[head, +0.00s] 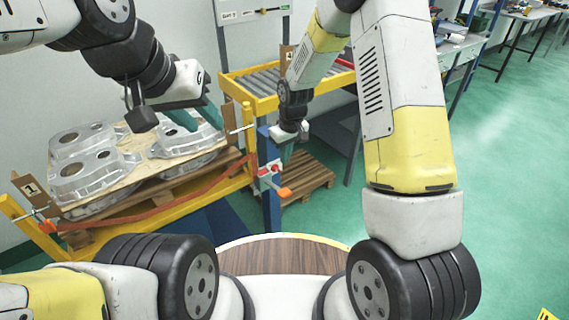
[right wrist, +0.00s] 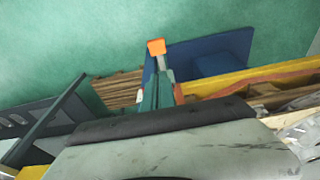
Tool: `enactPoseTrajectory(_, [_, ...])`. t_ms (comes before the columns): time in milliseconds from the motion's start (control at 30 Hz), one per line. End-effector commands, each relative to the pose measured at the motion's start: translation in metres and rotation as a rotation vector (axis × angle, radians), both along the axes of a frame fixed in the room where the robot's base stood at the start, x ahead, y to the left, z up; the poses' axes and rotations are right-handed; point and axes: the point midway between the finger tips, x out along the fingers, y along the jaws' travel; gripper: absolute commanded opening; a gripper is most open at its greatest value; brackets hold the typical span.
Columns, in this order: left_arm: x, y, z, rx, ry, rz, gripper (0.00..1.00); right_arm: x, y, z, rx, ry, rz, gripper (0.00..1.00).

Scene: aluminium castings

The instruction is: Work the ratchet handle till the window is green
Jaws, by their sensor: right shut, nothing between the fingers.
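The ratchet (head: 268,171) is a small light block with a red patch on the blue post beside the yellow stand. I see no green on it, and its window is too small to make out. Its handle ends in an orange grip (head: 285,192) pointing right; the grip also shows in the right wrist view (right wrist: 156,47), just beyond the fingertips. My right gripper (head: 286,155) points down just above the ratchet, shut and empty; I cannot tell whether it touches the handle. My left gripper (head: 198,120) is over the castings, its teal fingers apart.
Grey aluminium castings (head: 88,172) lie on a board on a wooden pallet (head: 150,196) in the yellow stand (head: 190,205). A red strap (head: 140,218) crosses its front. A roller conveyor (head: 262,82) stands behind, and another pallet (head: 308,176) lies right of the post.

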Motion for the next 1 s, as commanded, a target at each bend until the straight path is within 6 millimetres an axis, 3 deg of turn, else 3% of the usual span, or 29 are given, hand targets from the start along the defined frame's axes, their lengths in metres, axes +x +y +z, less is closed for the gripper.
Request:
enactPoseTrajectory(567, [0.000,0.000,0.000,0.000,0.000,0.000,0.36,0.002,0.003,-0.016,-0.003,0.005,0.007,0.00])
enactPoseTrajectory(1000, [0.000,0.000,0.000,0.000,0.000,0.000,0.36,0.013,0.011,-0.103,-0.003,0.006,0.007,0.00])
